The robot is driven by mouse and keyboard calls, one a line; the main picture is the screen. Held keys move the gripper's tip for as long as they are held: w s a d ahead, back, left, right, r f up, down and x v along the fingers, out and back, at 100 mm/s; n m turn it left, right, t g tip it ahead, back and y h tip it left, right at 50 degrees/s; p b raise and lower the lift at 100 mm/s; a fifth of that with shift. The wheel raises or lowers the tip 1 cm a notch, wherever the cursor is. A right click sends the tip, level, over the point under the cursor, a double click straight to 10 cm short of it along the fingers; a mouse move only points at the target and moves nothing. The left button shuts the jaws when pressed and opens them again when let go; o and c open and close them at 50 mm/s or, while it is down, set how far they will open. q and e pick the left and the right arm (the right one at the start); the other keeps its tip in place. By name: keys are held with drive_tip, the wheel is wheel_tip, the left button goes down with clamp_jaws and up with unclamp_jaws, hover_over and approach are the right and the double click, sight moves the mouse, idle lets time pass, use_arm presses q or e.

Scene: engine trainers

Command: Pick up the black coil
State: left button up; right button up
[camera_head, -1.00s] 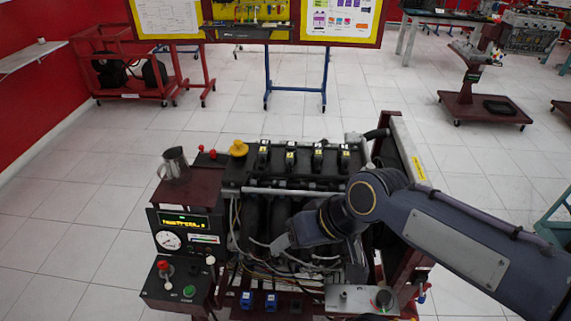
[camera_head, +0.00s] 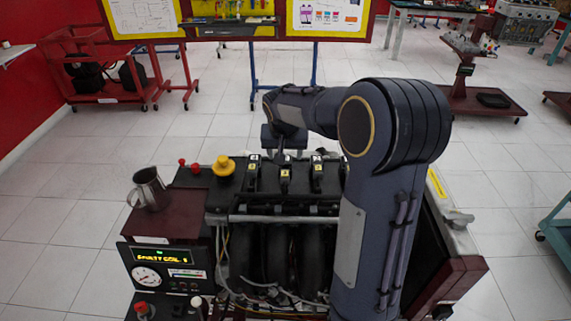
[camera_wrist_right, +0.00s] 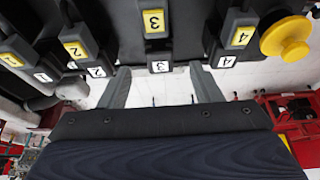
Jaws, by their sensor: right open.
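A row of black coils stands on top of the engine, with yellow and white number labels. In the wrist view, the black coil labelled 3 (camera_wrist_right: 154,30) is in line with the gap between my right gripper's fingers (camera_wrist_right: 160,76). The fingers are apart with nothing between them, just short of it. Coil 4 (camera_wrist_right: 236,30) is to its right and coil 2 (camera_wrist_right: 76,38) to its left. In the head view my right gripper (camera_head: 284,156) hangs above the far side of the coil (camera_head: 285,181) second from the left. My left gripper is not in view.
A yellow cap (camera_head: 223,166) sits left of the coils. A metal jug (camera_head: 149,189) stands on a dark red shelf (camera_head: 181,206). A display panel (camera_head: 162,255) with a "FAULTY COIL" message and hard-to-read number is below. My arm hides the engine's right part.

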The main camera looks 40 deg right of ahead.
drive_tip(key=x, duration=0.4)
drive_tip(key=shift+w+d+f+p, duration=0.15)
drive_tip(key=shift+d+f+p, duration=0.05)
drive_tip(key=shift+p, duration=0.1)
drive_tip(key=c, duration=1.2)
drive_tip(key=shift+o, duration=0.2)
drive_tip(key=shift+r, duration=0.1)
